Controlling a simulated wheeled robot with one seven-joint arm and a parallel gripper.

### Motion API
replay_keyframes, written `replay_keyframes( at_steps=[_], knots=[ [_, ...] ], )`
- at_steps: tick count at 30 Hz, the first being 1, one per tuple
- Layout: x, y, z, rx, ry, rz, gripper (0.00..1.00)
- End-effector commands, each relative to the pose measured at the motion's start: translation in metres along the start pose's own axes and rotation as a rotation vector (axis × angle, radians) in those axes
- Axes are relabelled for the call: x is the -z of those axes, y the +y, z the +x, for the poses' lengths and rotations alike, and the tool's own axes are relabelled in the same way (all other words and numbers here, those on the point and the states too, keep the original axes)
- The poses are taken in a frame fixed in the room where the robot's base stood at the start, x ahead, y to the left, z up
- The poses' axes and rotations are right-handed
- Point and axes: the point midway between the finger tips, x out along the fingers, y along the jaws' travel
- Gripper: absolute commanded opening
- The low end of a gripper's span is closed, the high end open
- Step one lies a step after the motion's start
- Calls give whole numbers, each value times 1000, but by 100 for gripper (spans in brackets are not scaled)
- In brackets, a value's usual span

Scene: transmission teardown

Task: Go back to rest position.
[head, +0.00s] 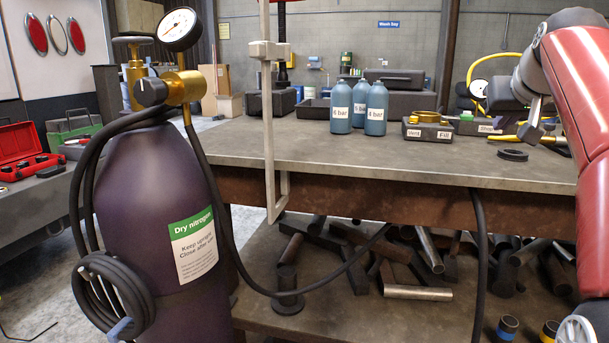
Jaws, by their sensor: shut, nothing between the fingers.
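My red arm comes in along the right edge of the head view and bends over at the top. Its grey and black wrist reaches down and left to my gripper (531,133). The gripper hangs over the right part of the workbench (330,148), near a yellow hose and brass fittings (508,138). The fingers look shut, small and dark, with nothing seen between them. I cannot tell how high they are above the bench.
A dark nitrogen cylinder (150,215) with gauge and hoses stands at front left. A pale upright bar (268,130) crosses the bench's left part. Blue bottles (376,108), a Vent/Fill block (427,131) and a black ring (512,155) are on the bench. The bench's front middle is clear.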

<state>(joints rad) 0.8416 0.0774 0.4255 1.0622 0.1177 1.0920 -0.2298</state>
Motion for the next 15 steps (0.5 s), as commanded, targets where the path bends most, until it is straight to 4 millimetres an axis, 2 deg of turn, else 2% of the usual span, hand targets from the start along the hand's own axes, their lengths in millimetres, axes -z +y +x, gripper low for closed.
replay_keyframes(
  at_steps=[8, 11, 15],
  knots=[
    [-39, -51, -2, 14, -68, -41, 0],
    [-62, -72, -5, 19, -101, -56, 0],
    [-110, -104, -12, 31, -155, -82, 0]
  ],
)
